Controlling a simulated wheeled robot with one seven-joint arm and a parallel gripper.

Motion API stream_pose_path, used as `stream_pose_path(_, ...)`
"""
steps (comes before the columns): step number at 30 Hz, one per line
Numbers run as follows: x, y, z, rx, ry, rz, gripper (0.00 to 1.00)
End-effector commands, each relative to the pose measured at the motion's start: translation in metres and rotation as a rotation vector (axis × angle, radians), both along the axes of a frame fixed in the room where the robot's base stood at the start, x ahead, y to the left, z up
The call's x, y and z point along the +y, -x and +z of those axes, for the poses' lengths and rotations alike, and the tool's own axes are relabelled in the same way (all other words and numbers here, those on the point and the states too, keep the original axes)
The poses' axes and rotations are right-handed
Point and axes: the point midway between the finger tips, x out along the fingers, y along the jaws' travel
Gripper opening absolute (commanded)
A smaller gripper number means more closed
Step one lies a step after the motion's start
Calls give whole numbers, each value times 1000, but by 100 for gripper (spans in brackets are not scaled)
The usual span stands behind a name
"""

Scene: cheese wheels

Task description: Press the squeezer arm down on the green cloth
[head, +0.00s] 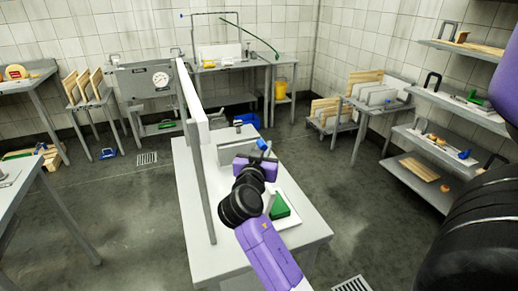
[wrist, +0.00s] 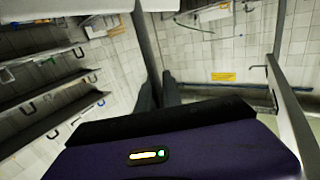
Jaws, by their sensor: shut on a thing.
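The green cloth (head: 281,207) lies on a white tray (head: 292,220) on the near part of the grey table. My arm partly covers the tray. My gripper (head: 259,153) is beyond the cloth, beside a blue-ended piece (head: 263,144) that looks like the end of the squeezer arm. My gripper is shut on it as far as I can tell; my wrist hides most of the grip. The dark fingers also show in the wrist view (wrist: 158,92). The squeezer's grey body (head: 237,136) stands behind. The cloth is not visible in the wrist view.
A tall upright panel (head: 195,110) runs along the table's left side, close to my arm. The table's front right corner (head: 315,232) is bare. Shelves (head: 440,130) stand at the right. A yellow bucket (head: 281,88) is at the back. Floor on the left is open.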

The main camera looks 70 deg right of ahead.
Motion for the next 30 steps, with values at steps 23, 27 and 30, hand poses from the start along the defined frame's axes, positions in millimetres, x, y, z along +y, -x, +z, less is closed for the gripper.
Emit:
stream_pose_path(23, -79, 94, -75, -497, -426, -8, 0)
stream_pose_path(27, -86, 103, -90, -564, -485, -7, 0)
stream_pose_path(30, -89, 107, -99, -600, -516, -7, 0)
